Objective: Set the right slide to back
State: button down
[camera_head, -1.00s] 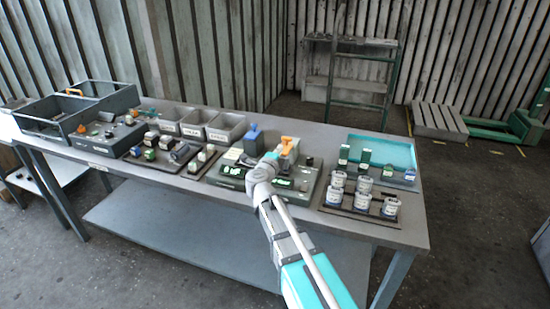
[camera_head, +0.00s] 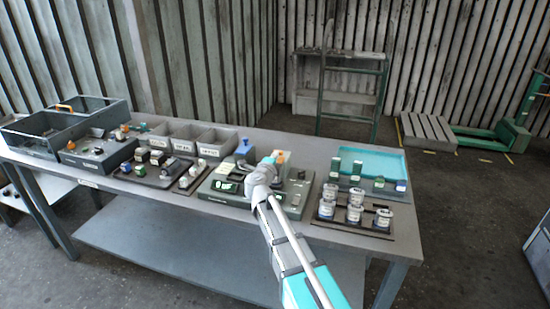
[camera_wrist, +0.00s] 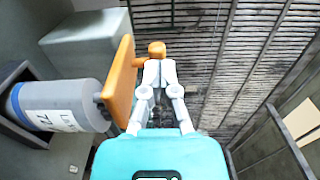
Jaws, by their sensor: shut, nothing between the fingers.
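My gripper (camera_wrist: 158,75) is shut and empty in the wrist view, its fingertips close to a small orange knob (camera_wrist: 157,48). An orange plate (camera_wrist: 122,80) stands just left of the fingers, in front of a grey cylinder (camera_wrist: 62,105) with a white label. I cannot tell whether the fingers touch the orange part. In the head view my gripper (camera_head: 268,163) is over the middle console (camera_head: 220,196), hiding part of it. The orange part (camera_head: 279,157) shows behind the gripper, with a blue block (camera_head: 244,148) to its left. The slide's setting cannot be read.
White-and-blue jars (camera_head: 355,213) stand on a dark board right of the console, with a teal tray (camera_head: 370,161) behind. Grey bins (camera_head: 183,138) and small blocks (camera_head: 156,157) lie to the left. A dark open box (camera_head: 40,135) is at the far left.

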jog(key=x, duration=0.6)
jog(key=shift+r, duration=0.1)
jog(key=shift+s+a, duration=0.1)
jog(key=shift+s, duration=0.05)
jog(key=shift+s, duration=0.5)
jog(key=v, duration=1.3)
jog(key=shift+a, duration=0.15)
jog(key=shift+r, duration=0.1)
